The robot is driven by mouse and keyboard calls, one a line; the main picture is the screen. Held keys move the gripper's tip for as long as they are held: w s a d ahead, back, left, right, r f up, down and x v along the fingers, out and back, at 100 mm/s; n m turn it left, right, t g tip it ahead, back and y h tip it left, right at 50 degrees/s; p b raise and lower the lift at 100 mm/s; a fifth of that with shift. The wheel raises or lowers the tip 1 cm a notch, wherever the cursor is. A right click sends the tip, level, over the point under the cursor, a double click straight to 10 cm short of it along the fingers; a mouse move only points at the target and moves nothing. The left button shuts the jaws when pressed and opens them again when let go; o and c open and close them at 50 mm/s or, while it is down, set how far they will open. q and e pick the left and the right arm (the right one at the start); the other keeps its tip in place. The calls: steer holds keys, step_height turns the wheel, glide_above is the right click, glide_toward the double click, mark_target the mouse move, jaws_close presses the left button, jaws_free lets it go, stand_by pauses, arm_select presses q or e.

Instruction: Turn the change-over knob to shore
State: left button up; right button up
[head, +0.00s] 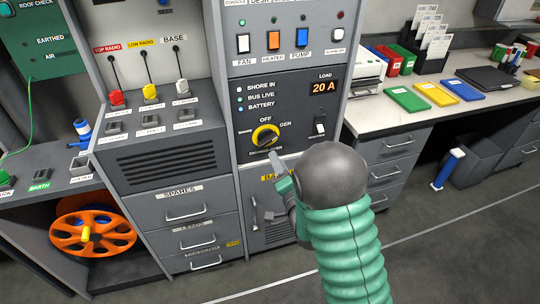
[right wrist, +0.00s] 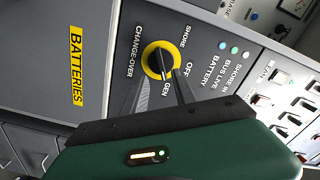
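The change-over knob (head: 265,135) is a black grip on a yellow disc, low on the grey panel, with SHORE to its left, OFF above and GEN to its right. It also shows in the right wrist view (right wrist: 158,60), where the panel looks turned. I cannot tell for sure which label its grip points to. My right gripper (head: 276,158) is just below the knob in the head view. In the right wrist view its fingers (right wrist: 163,88) are apart and reach toward the knob, with nothing between them; contact is not clear. My left gripper is not in view.
A load display (head: 323,87) reads 20 A, with a small switch (head: 320,126) below it. Several rocker switches line the panel above. Indicator lamps (head: 240,99) sit left of the display. A yellow BATTERIES label (right wrist: 77,65) is below the knob. A desk (head: 400,118) stands at the right.

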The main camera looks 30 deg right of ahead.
mark_target(267, 139)
steer(key=x, duration=0.8)
steer(key=shift+w+b, duration=0.15)
steer(key=shift+b, duration=0.2)
jaws_close()
